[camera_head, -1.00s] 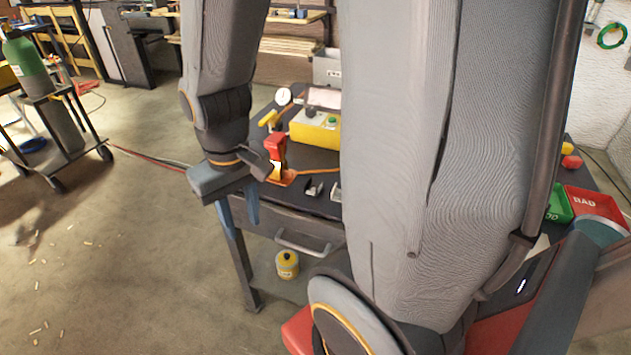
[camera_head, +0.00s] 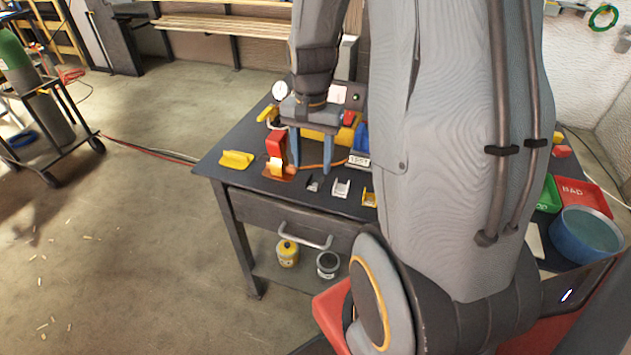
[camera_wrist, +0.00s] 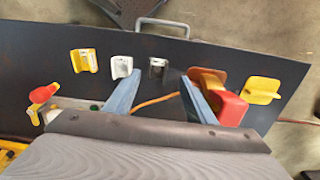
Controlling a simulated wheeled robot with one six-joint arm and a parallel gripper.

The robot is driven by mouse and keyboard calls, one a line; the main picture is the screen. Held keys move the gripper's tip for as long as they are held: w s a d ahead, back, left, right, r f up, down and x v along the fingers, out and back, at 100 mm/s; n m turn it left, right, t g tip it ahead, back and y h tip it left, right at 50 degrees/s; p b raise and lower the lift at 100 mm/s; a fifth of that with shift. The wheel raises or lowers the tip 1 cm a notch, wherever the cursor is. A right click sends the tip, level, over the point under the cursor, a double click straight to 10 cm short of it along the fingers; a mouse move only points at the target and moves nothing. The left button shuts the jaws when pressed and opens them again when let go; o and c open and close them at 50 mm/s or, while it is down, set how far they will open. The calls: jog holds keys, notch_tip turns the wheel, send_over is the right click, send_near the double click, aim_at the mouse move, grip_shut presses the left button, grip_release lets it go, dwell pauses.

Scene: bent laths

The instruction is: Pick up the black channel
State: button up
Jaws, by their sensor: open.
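The black channel (camera_head: 313,183), a small dark U-shaped piece with pale edges, lies on the dark bench top near its front edge. In the wrist view the black channel (camera_wrist: 158,68) shows between the two fingertips, a little beyond them. My gripper (camera_head: 311,169) points down with its blue fingers apart, above and just behind the channel. In the wrist view my gripper (camera_wrist: 160,77) is open and empty. A white channel (camera_head: 341,189) and a yellow channel (camera_head: 369,198) lie to the right of the black one in the head view.
A red and orange clamp-like device (camera_head: 276,146) stands close to the left finger. A yellow bent piece (camera_head: 236,160) lies farther left. A yellow box (camera_wrist: 10,152) is behind the gripper. Red (camera_head: 583,196) and green (camera_head: 549,195) bins stand at the right. An orange cord crosses behind the channels.

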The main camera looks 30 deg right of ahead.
aim_at(315, 185)
jog(key=f, duration=0.1)
jog(key=f+p, duration=0.1)
jog(key=f, duration=0.2)
jog(key=shift+s+d+f, duration=0.1)
jog(key=shift+s+d, duration=0.05)
jog(key=shift+d, duration=0.15)
jog(key=shift+f+p, duration=0.3)
jog(key=shift+f, duration=0.35)
jog(key=c, duration=1.1)
jog(key=shift+r, duration=0.1)
